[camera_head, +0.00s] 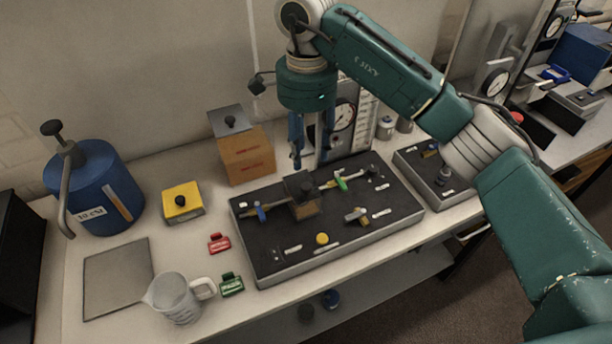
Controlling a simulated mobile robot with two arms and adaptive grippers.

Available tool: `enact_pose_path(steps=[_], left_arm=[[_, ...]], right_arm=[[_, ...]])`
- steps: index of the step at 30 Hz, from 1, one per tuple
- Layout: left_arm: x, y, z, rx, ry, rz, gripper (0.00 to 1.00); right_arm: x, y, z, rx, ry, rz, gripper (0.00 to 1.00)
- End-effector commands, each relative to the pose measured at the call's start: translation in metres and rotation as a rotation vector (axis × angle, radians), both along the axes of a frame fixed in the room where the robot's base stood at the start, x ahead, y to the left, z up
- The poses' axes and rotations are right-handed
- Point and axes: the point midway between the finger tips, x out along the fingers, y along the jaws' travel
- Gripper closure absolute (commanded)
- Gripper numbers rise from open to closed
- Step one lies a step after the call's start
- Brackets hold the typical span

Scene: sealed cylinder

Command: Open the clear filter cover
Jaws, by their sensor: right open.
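A black panel (275,248) with a pale frame lies on the bench and carries valves and labels. A small brownish box (307,209) with a dark top stands in its middle, in line with the pipe; it may be the clear filter cover, but its clearness is hard to tell. My right gripper (310,162) points down above the back of the panel, behind and slightly above the box in the picture. Its fingers are apart with nothing visible between them, and it appears clear of the box. My left gripper is not in view.
A blue handle (262,213), a green handle (341,183) and a yellow knob (322,239) sit on the panel. A wooden box (247,158) and dial gauge stand behind. A blue canister (100,190), yellow box (182,203) and jug (174,298) are left.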

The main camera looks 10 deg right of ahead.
Motion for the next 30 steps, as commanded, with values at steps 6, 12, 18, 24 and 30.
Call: enact_pose_path(steps=[6, 12, 18, 24, 30], left_arm=[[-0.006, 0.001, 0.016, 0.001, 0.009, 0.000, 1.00], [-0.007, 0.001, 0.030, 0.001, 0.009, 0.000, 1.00], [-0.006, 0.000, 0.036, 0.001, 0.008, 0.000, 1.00], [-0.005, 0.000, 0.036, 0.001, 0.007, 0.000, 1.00], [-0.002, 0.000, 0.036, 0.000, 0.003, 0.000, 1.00]], right_arm=[[-0.002, 0.001, -0.037, 0.003, 0.008, -0.001, 0.60], [-0.003, 0.001, -0.073, 0.004, 0.007, -0.001, 0.60], [-0.002, 0.002, -0.095, 0.006, 0.004, 0.000, 0.60], [-0.001, 0.001, -0.100, 0.006, 0.001, -0.001, 0.60], [-0.001, 0.002, -0.100, 0.006, 0.001, 0.000, 0.72]])
